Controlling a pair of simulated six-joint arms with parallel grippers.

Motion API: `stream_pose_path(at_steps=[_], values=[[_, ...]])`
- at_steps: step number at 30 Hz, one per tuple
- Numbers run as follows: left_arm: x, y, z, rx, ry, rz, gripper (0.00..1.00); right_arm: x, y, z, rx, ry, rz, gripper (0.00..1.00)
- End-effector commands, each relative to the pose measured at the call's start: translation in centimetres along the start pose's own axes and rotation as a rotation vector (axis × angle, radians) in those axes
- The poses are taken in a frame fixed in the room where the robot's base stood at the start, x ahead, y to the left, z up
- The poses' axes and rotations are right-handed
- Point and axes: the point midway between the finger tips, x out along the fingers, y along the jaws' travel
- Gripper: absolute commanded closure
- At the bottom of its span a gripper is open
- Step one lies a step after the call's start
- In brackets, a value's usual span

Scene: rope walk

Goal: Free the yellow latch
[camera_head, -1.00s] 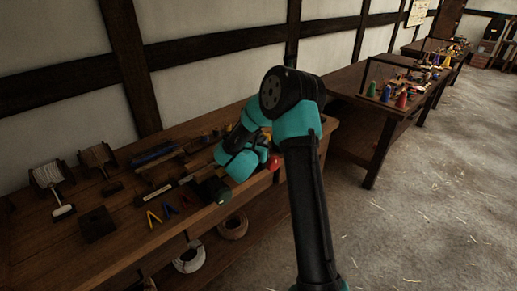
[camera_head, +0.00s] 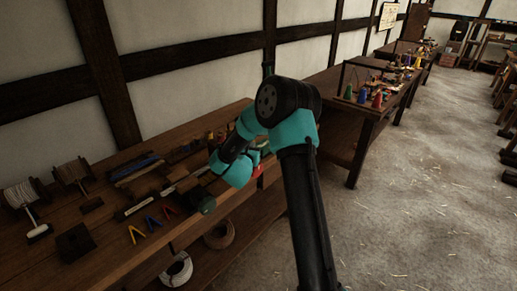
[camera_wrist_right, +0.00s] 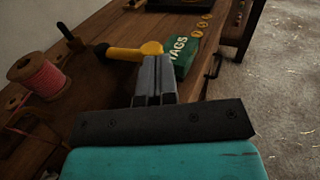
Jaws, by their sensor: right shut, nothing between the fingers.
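A yellow lever-like piece with a rounded end (camera_wrist_right: 135,51), which looks like the yellow latch, lies across the bench in the right wrist view. My right gripper (camera_wrist_right: 155,62) is shut and empty. Its fingertips overlap the rounded end in the picture; I cannot tell whether they touch it. The fingers hide part of that end. In the head view my right arm reaches over the bench and its links cover the latch area. My left gripper is not in view.
A green box marked TAGS (camera_wrist_right: 183,55) sits right beside the fingers. A red spool (camera_wrist_right: 40,77) stands at left. Yellow, blue and red V-shaped pieces lie near the bench (camera_head: 105,264) edge. Coloured cones (camera_head: 362,96) stand on a further table.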

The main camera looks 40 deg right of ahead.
Motion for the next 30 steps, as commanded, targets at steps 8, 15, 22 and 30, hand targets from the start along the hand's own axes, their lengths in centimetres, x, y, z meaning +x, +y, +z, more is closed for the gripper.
stream_pose_path(at_steps=[8,15,22,30], values=[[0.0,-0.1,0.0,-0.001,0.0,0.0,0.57,0.1,-0.2,0.0,0.0,0.0,-0.002,1.0],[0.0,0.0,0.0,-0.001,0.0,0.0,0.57,-0.5,-0.1,0.0,0.0,0.0,0.0,1.0],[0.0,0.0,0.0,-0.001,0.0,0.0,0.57,-3.6,0.5,0.0,-0.001,0.001,0.014,1.0],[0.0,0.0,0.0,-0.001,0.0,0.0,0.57,-8.8,0.0,0.0,-0.001,0.001,0.017,1.0]])
